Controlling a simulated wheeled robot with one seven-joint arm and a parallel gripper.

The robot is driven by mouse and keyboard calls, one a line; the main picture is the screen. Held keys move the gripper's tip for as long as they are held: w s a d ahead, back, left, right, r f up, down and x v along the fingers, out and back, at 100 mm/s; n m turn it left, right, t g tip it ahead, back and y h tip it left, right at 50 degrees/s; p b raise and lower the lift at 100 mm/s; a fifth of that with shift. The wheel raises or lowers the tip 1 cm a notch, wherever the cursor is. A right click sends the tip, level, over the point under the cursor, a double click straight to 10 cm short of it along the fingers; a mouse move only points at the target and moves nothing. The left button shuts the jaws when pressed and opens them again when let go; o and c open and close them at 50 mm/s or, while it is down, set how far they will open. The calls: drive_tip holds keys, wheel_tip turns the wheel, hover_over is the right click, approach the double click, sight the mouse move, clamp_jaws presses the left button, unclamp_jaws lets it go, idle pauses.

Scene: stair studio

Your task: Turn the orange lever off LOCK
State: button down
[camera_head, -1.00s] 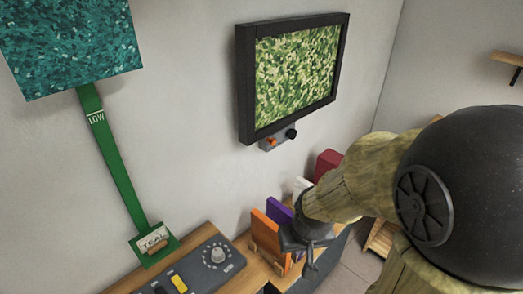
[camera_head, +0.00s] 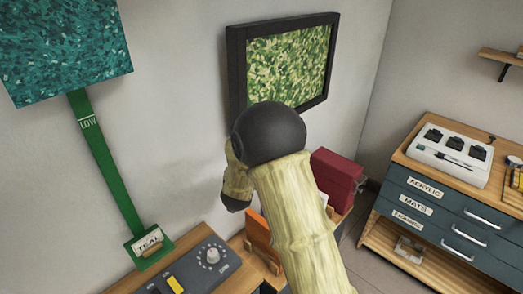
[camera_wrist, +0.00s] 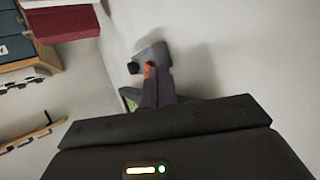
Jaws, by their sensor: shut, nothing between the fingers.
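The orange lever (camera_wrist: 148,69) shows in the wrist view on a small grey box (camera_wrist: 153,53) fixed to the wall, beside a black knob (camera_wrist: 133,68). My gripper (camera_wrist: 158,74) is shut and empty, its fingertips right by the lever. I cannot tell whether they touch it. The lever's setting and any LOCK mark are too small to read. In the head view my arm hides the box, the lever and the gripper's fingertips. The dark-framed green picture (camera_head: 233,75) hangs on the wall above my arm there.
A desk below holds a grey control panel (camera_head: 205,262), an orange upright board (camera_head: 258,232) and a red box (camera_head: 338,172). A drawer cabinet (camera_head: 425,210) stands at right. The wall between strap and picture is bare.

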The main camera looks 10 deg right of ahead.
drive_tip(key=a+f+m+t+h, duration=0.1)
drive_tip(key=h, duration=0.2)
drive_tip(key=f+m+h, duration=0.1)
drive_tip(key=h, duration=0.2)
drive_tip(key=a+f+m+t+h, duration=0.1)
drive_tip(key=h, duration=0.2)
drive_tip(key=shift+s+a+m+t+h, duration=0.15)
drive_tip(key=shift+a+m+t+h, duration=0.15)
drive_tip(key=shift+p, duration=0.3)
drive_tip(key=p+x, duration=0.5)
drive_tip(key=x, duration=0.9)
drive_tip(key=shift+p, duration=0.3)
drive_tip(key=shift+f, duration=0.1)
